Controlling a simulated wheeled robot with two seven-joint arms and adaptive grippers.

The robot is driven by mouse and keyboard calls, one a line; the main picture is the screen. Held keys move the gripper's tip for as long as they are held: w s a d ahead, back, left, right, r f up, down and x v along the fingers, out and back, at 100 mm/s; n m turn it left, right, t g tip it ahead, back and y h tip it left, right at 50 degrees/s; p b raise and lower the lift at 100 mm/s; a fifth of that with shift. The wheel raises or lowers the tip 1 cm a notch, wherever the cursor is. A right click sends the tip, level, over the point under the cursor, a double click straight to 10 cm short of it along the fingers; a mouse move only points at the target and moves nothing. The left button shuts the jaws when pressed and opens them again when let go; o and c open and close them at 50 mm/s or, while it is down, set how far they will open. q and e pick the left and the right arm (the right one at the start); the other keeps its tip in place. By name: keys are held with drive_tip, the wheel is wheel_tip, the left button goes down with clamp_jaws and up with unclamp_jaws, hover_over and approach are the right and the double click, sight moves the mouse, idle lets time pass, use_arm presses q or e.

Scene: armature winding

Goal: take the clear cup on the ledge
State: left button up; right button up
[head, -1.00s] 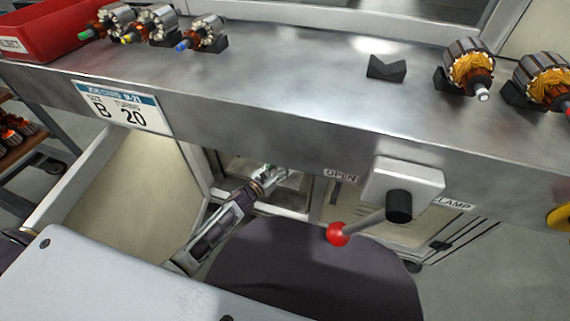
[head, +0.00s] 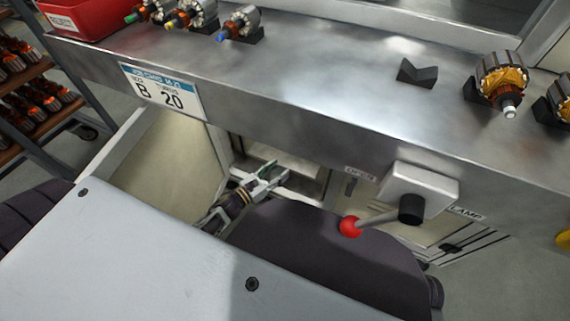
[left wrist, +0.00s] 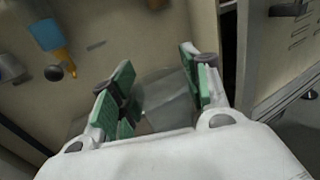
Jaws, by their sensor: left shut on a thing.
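My left gripper (head: 273,174) is below the front edge of the metal bench, in front of an open compartment. In the left wrist view its two green-padded fingers (left wrist: 158,92) stand apart with a see-through, faintly visible shape between them. This is the clear cup (left wrist: 165,97), and the gripper is shut on it. The cup's rim and base are hard to make out. In the head view I cannot pick the cup out. The ledge is not clearly distinguishable. My right gripper is not in view.
The steel bench (head: 310,95) carries several copper-wound armatures, an empty black V-block (head: 416,73) and a red bin (head: 88,14). A lever with a red knob (head: 350,226) sticks out below the bench, right of my gripper. An open pale door (head: 165,165) stands to its left.

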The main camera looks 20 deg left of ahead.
sight(271, 175)
use_arm(q)
drive_tip(key=shift+v, duration=1)
drive_tip(key=shift+s+a, duration=0.3)
drive_tip(key=shift+s, duration=0.4)
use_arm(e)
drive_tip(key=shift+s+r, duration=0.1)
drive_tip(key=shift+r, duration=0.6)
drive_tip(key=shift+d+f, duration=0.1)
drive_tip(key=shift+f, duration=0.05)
